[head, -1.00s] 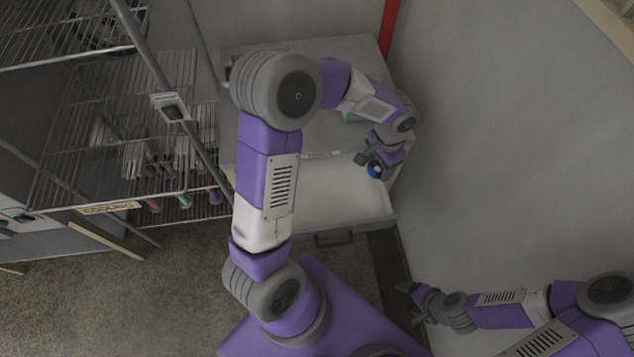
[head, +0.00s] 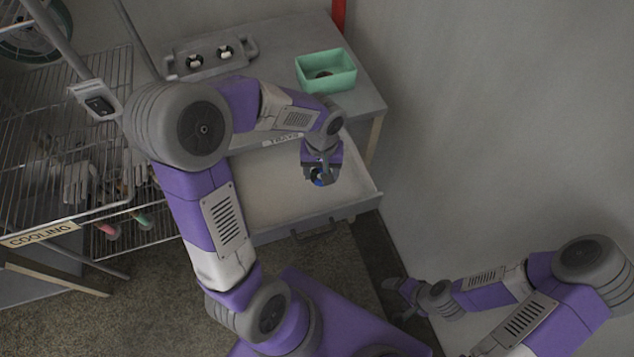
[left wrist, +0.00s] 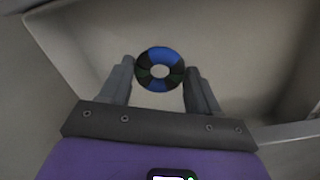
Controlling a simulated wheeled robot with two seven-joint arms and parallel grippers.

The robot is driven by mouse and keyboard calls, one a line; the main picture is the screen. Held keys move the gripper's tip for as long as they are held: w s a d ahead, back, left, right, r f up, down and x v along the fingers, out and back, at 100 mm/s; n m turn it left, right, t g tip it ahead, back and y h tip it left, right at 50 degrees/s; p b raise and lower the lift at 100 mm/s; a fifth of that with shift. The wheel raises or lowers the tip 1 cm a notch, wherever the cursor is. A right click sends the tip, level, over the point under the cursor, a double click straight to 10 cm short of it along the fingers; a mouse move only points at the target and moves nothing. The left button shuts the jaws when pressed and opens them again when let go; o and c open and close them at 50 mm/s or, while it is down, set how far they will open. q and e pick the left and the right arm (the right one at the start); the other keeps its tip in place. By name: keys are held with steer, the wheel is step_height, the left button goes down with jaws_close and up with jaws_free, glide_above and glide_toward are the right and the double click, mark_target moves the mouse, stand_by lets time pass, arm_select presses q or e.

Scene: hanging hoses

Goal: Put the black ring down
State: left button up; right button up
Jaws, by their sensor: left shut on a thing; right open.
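The black ring, banded with blue and dark green, shows in the left wrist view (left wrist: 160,69) and as a small blue and dark shape in the head view (head: 318,181). My left gripper (head: 320,176) is shut on it, with a finger on each side (left wrist: 160,82). It holds the ring over the open drawer (head: 262,211), towards its right side. The height above the drawer floor is hard to tell. My right gripper (head: 405,295) is open and empty, low at the right near the wall.
A wire rack (head: 50,130) with gloves stands left. The visible drawer floor is bare.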

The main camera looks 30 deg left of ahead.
mark_target(321, 188)
arm_select(q)
step_height(321, 188, down, 5)
steer(key=shift+f+b, duration=0.2)
steer(key=shift+b, duration=0.8)
steer(key=shift+r, duration=0.1)
steer(key=shift+f, duration=0.2)
steer(key=o, duration=1)
steer(key=shift+r, duration=0.1)
